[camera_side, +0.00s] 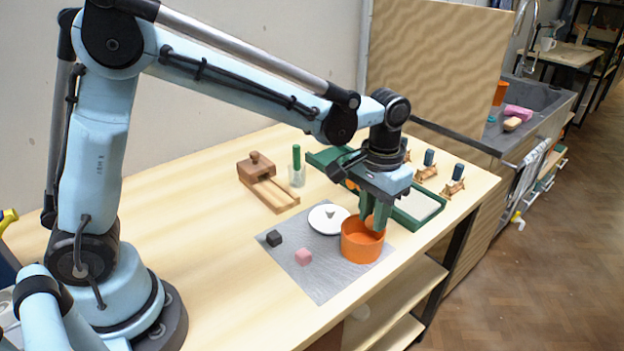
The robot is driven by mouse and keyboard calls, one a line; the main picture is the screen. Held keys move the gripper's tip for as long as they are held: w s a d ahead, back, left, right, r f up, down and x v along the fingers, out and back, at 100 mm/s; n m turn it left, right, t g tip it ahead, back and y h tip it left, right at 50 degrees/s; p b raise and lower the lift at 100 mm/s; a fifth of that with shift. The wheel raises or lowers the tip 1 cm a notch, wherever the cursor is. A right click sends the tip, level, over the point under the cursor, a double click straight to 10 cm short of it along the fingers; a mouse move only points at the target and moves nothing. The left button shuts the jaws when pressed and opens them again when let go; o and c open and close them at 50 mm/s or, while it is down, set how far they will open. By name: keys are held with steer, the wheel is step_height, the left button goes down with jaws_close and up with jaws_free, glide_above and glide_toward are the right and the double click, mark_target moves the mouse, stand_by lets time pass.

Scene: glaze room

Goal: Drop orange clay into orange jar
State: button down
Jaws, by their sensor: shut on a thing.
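The orange jar (360,246) stands open and upright on a grey mat (322,285). My gripper (373,222) points down over the jar, its green fingertips at the mouth. It is shut on the orange clay (372,223), a small lump that shows between the fingertips against the jar's orange inside wall. The clay's lower part is hard to tell from the jar, and the jar's floor is hidden.
A white lid (322,222) lies left of the jar. Behind are a green tray (408,217), a wooden block tool (262,180) and a glass cup (297,178).

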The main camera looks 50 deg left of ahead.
steer(key=shift+f, duration=0.85)
steer(key=c, duration=0.9)
jaws_free()
steer(key=shift+o, duration=0.2)
step_height(320, 180, up, 12)
steer(key=shift+r, duration=0.1)
